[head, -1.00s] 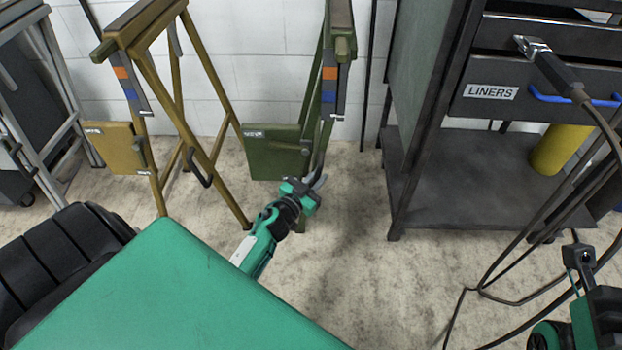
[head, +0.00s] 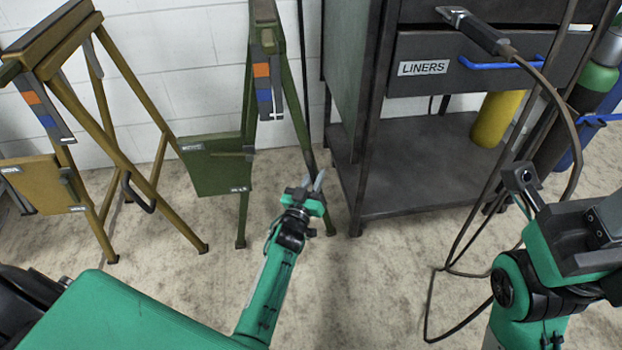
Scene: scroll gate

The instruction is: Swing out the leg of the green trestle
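The green trestle (head: 285,93) stands against the white wall, left of the dark cabinet. Its legs are spread: one (head: 243,215) comes down on the left below the green panel (head: 215,165). The other leg (head: 297,110) slants down to the right, its foot showing just past my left gripper. My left gripper (head: 313,181) is low at this slanted leg, its fingertips apart. I cannot tell whether the leg is between the fingers or behind them. My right arm (head: 565,245) is at the right edge; its fingertips cannot be made out.
A yellow trestle (head: 130,85) stands spread to the left. A dark cabinet (head: 345,90) with a LINERS drawer (head: 425,68) is close on the right, a yellow cylinder (head: 496,118) on its shelf. Cables (head: 455,235) hang to the floor near my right arm.

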